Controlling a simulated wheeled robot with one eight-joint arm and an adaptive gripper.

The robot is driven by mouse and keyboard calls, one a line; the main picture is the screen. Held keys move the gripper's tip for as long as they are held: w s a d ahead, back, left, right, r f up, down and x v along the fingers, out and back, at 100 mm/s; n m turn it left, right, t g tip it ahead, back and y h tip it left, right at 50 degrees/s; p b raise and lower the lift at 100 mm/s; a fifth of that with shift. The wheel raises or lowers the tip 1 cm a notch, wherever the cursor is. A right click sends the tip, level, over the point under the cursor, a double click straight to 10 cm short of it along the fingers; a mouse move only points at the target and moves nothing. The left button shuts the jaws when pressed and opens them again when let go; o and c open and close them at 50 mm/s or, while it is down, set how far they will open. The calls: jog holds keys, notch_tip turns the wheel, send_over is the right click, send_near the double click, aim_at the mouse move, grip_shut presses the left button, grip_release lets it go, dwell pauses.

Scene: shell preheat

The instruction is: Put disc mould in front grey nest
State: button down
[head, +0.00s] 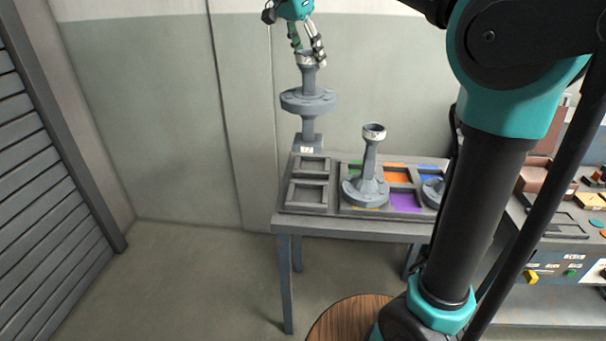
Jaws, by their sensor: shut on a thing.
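My gripper (312,57) is shut on the top of the disc mould (308,101), a grey upright piece with a wide round disc midway and a square block at its foot. The foot shows at the table's back left; I cannot tell whether it touches anything. The front grey nest (307,207), a square frame, is at the table's front left and looks empty. The rear grey nest (313,157) lies just behind it.
A second grey mould (367,187) with a round foot stands right of the nests, on a tray with orange (396,174) and purple (405,202) pads. Another grey piece (433,190) is partly hidden by my arm. A bench (550,262) stands at the right.

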aim_at(297, 97)
notch_tip(297, 97, down, 20)
jog(key=shift+r, duration=0.25)
dwell(0.3)
jog(key=shift+f, duration=0.1)
jog(key=c, duration=0.6)
grip_release()
jog(key=v, duration=1.2)
